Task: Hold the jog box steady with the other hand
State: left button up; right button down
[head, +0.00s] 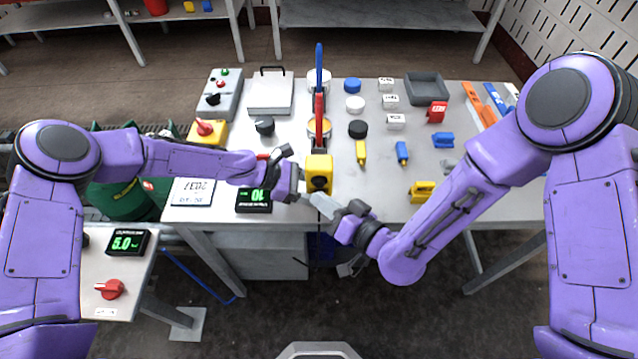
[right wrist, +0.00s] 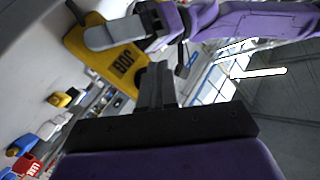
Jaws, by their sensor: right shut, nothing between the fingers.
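The yellow jog box (head: 319,168) is near the front edge of the table, with a dark round spot on its near face. In the right wrist view the jog box (right wrist: 122,68) shows its dark lettering close to my fingers. My left gripper (head: 301,196) is at the left lower side of the box. Its grey finger crosses in front of the box in the right wrist view; whether it grips the box cannot be told. My right gripper (head: 322,204) is shut and empty just below the box, and its fingers (right wrist: 157,85) appear beside the box there.
A black display (head: 254,200) lies just left of my left gripper. Red and blue handles (head: 319,105) stand behind the box. Yellow and blue pieces (head: 402,153), white blocks and a grey tray (head: 426,88) lie to the right. Bare tabletop (head: 385,185) is right of the box.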

jog(key=shift+w, duration=0.15)
dwell(0.4)
jog(key=shift+w, duration=0.3)
jog(key=shift+w, duration=0.4)
dwell(1.6)
jog(key=shift+s, duration=0.1)
dwell(2.2)
jog(key=shift+s, duration=0.8)
jog(key=s, duration=0.5)
dwell(0.9)
